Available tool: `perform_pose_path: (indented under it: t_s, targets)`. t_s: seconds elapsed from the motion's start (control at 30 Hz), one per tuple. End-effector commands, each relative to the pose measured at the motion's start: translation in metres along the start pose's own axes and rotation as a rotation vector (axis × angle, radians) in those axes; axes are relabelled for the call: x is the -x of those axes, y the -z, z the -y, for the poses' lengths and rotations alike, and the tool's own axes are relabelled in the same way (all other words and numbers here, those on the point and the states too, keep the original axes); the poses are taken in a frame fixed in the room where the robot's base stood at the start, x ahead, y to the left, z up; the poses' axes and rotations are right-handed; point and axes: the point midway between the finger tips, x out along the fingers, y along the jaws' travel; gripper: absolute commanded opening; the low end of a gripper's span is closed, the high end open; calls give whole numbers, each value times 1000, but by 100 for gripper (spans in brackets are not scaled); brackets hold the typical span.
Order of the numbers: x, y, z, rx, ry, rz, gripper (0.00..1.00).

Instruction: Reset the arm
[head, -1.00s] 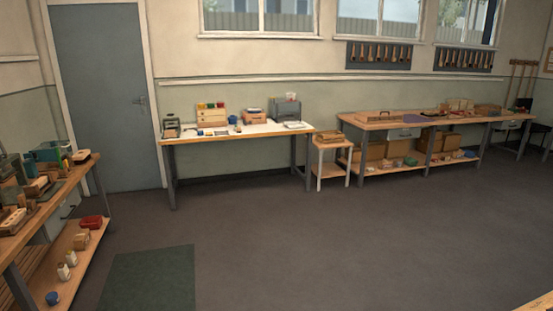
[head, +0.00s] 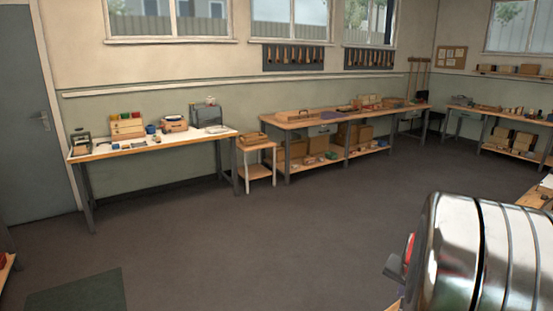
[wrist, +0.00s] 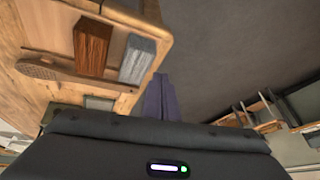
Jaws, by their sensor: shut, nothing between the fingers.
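My gripper (wrist: 160,96) shows in the wrist view as two dark fingers side by side, shut with nothing between them. Its fingertips are over or beside the edge of a wooden bench top (wrist: 40,22); I cannot tell the height. A shiny banded metal part of my arm fills the lower right of the head view; my gripper's fingers are not clear there.
In the head view, a white-topped bench (head: 150,147) stands left, beside a small stool-like table (head: 257,146). A long wooden bench (head: 300,122) is along the back wall, and another bench (head: 500,117) is at right. The middle floor (head: 270,225) is clear. A green mat (head: 75,292) lies lower left.

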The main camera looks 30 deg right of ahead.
Motion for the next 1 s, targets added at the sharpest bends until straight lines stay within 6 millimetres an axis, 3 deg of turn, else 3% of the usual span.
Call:
perform_pose_path:
  t_s: [0.1, 0.4, 0.7, 1.0]
  targets:
    - [28, -34, 30, 111, 21, 59, 0]
    - [95, -120, 78, 378, 69, 177, 0]
    - [158, -198, 103, 623, 125, 236, 0]
    - [213, -260, 115, 832, 205, 220, 0]
